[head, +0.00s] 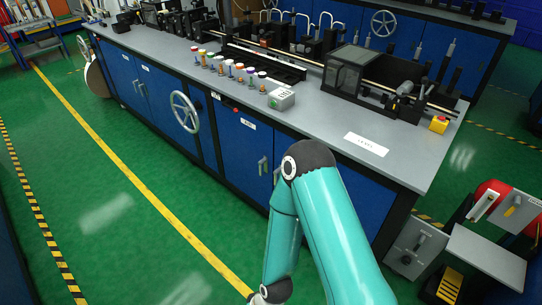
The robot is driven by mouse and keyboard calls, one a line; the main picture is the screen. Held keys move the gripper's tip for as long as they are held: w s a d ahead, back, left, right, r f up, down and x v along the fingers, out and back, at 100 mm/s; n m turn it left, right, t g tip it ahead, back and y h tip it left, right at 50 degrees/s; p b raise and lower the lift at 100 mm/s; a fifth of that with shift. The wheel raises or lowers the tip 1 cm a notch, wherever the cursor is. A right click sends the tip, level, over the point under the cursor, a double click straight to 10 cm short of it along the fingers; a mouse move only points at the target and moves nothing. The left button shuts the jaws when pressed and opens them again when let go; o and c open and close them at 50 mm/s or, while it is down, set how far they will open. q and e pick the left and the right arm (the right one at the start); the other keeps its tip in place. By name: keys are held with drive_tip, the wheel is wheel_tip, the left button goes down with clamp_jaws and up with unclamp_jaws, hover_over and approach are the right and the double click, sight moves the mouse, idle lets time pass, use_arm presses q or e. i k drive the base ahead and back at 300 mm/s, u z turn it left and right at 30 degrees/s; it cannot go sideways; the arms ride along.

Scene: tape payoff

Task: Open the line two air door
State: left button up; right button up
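The near workbench has blue cabinet doors. One blue door (232,150) carries a small white label (248,124) too small for me to read surely, and a pale vertical handle (262,166) near its right edge. A second handle (277,173) sits beside it, on the neighbouring door (362,203), which my teal arm partly covers. These doors look shut. Which door is the line two air door I cannot tell. My one visible arm bends in front of the bench, its lower end cut by the bottom edge. Neither gripper is in view.
A handwheel (185,111) sticks out from the bench front. The grey bench top (325,112) bears a white sign (366,144), bobbins and machinery. A red-and-grey unit (492,205) stands at the right. Green floor (110,190) lies open at the left, with a yellow line.

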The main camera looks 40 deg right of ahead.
sight(245, 140)
drive_tip(key=z, duration=0.15)
drive_tip(key=i, duration=1.05)
drive_tip(key=z, duration=0.25)
